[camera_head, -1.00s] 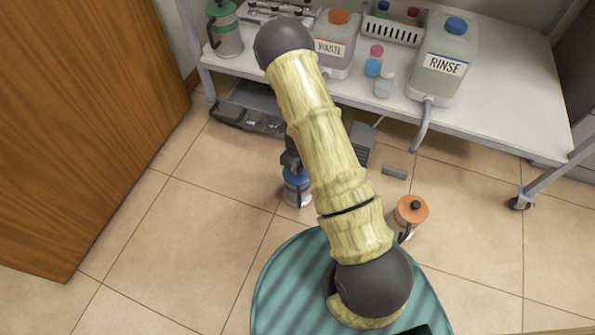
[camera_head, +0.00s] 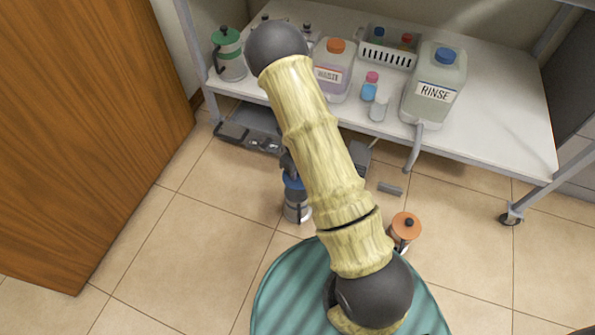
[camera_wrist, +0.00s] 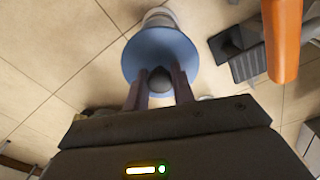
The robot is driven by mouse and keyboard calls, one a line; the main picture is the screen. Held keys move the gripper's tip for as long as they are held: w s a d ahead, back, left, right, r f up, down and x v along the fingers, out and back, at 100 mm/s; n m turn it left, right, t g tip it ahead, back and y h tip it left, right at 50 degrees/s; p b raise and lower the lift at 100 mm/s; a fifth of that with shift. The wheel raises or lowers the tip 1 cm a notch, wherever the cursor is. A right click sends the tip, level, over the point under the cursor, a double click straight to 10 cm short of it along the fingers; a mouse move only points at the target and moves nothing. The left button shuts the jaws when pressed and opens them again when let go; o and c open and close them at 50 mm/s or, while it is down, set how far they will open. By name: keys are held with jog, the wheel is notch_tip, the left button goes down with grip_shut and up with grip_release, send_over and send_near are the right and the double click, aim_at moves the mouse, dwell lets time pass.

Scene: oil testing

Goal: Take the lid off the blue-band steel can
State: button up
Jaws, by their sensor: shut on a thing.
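The blue-band steel can (camera_head: 297,212) stands on the tiled floor, left of my arm in the head view. Its blue lid (camera_head: 292,182) shows above the steel body, partly behind my arm. In the wrist view, the round blue lid (camera_wrist: 147,52) faces the camera, and the pale can body (camera_wrist: 158,17) shows past its far edge. My gripper (camera_wrist: 160,82) is shut on the dark knob (camera_wrist: 160,75) at the lid's middle. I cannot tell whether the lid still touches the can. My gripper is mostly hidden in the head view.
An orange-lid can (camera_head: 405,224) stands on the right. A green-lid can (camera_head: 228,55), a waste jug (camera_head: 333,75) and a rinse jug (camera_head: 435,85) are on the white bench (camera_head: 490,125). A wooden panel (camera_head: 80,130) is at left. Open floor lies between panel and can.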

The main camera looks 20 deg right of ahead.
jog(key=shift+r, duration=0.2)
dwell(0.5)
jog(key=shift+w+r+n, duration=0.1)
jog(key=shift+r+n, duration=0.2)
jog(key=shift+n, duration=0.1)
notch_tip(320, 180, up, 22)
jog(key=w+n+p, duration=0.2)
jog(key=n+p, duration=0.9)
jog(key=n, duration=1.7)
jog(key=shift+f, duration=0.15)
